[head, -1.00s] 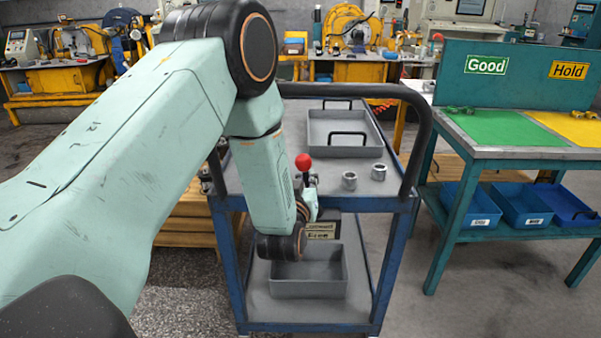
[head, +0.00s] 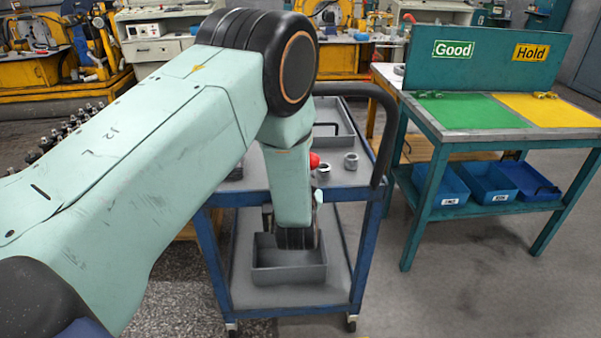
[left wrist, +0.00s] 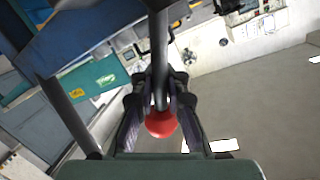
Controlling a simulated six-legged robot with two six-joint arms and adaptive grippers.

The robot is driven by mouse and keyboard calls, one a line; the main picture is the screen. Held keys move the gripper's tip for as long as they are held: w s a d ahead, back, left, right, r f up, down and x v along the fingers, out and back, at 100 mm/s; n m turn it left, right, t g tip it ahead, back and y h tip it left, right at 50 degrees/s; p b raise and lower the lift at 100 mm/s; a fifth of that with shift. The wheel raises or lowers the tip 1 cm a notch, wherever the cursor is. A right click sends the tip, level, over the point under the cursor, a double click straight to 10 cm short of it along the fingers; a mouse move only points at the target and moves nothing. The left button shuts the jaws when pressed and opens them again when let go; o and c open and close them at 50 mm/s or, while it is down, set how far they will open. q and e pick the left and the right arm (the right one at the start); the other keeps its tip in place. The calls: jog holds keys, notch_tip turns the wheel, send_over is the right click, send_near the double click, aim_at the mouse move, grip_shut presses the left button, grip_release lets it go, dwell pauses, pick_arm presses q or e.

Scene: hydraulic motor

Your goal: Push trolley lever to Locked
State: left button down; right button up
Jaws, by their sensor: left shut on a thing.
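The trolley (head: 360,193) is blue with grey shelves and a dark push handle. Its lever has a red ball knob (head: 314,160), partly hidden behind my left arm in the head view. In the left wrist view the red knob (left wrist: 161,123) sits between the fingers of my left gripper (left wrist: 160,104), at the end of a dark rod (left wrist: 159,45). The gripper is shut on the lever at the knob. In the head view my forearm hides the gripper and the lever's shaft, and no lever label shows. My right gripper is not in view.
Two metal nuts (head: 351,161) stand on the upper shelf close right of the knob. A grey bin (head: 289,275) sits on the lower shelf. A teal table (head: 470,136) with green and yellow mats stands at the right, with floor between it and the trolley.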

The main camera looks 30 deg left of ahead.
pick_arm(q)
jog(key=shift+f, duration=0.1)
dwell(0.3)
jog(key=c, duration=1.4)
grip_release()
jog(key=shift+o, duration=0.2)
jog(key=v, duration=1.2)
